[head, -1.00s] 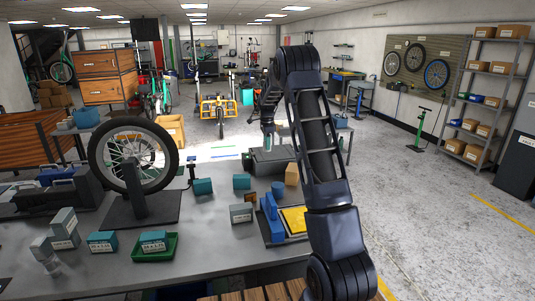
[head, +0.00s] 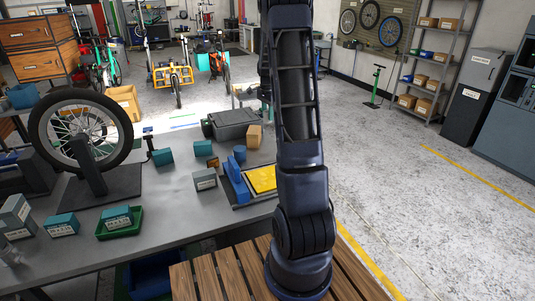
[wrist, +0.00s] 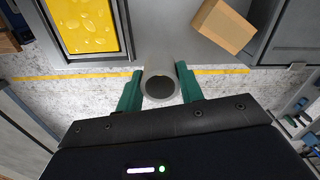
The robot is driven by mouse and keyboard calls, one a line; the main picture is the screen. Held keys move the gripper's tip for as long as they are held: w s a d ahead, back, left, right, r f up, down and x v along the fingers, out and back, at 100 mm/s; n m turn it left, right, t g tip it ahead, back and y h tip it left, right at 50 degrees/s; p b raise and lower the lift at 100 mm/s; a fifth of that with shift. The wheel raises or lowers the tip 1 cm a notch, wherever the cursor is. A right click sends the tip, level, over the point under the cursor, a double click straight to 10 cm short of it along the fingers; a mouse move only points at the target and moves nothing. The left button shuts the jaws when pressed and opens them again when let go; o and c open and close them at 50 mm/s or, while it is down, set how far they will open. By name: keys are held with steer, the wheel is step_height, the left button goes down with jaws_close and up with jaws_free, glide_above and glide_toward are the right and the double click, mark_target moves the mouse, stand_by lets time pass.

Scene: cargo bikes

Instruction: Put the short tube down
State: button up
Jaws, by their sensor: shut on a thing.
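The short tube (wrist: 147,89) is a grey, hollow tube, seen nearly end-on in the wrist view with its dark round opening facing the camera. My gripper (wrist: 159,76) is shut on it, with one green jaw on each side. In the wrist view the tube overlaps the bench edge and the floor strip, and I cannot tell its height or whether it touches anything. In the head view my dark arm hides the tube and most of the gripper.
The grey bench (head: 180,195) holds a blue-and-yellow fixture (head: 261,180), a cardboard block (head: 254,136), a dark grey case (head: 232,122), small teal and grey boxes, and a wheel on a stand (head: 80,133). A wooden pallet (head: 225,270) lies in front. Floor at right is clear.

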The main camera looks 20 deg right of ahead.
step_height(320, 180, down, 19)
stand_by(0.6)
steer(key=shift+f, duration=0.1)
steer(key=o, duration=1.1)
step_height(320, 180, up, 12)
steer(key=s+a+r+n+t, duration=0.1)
steer(key=s+a+r+n, duration=0.1)
steer(key=s+a+r, duration=0.3)
steer(key=s+a+r+n, duration=0.1)
steer(key=s+r+n, duration=0.15)
steer(key=r, duration=0.45)
steer(key=s+a+r+n+t, duration=0.1)
steer(key=s+a+r+n, duration=0.2)
steer(key=s, duration=0.7)
steer(key=s+a+r+n+t, duration=0.1)
steer(key=s+a+r+n, duration=0.2)
steer(key=s, duration=0.7)
steer(key=s+a+r+n+t, duration=0.1)
steer(key=s+a+r+n, duration=0.3)
steer(key=s, duration=0.7)
steer(key=shift+a+n+t, duration=0.3)
steer(key=shift+a+n, duration=0.25)
steer(key=shift+n, duration=0.1)
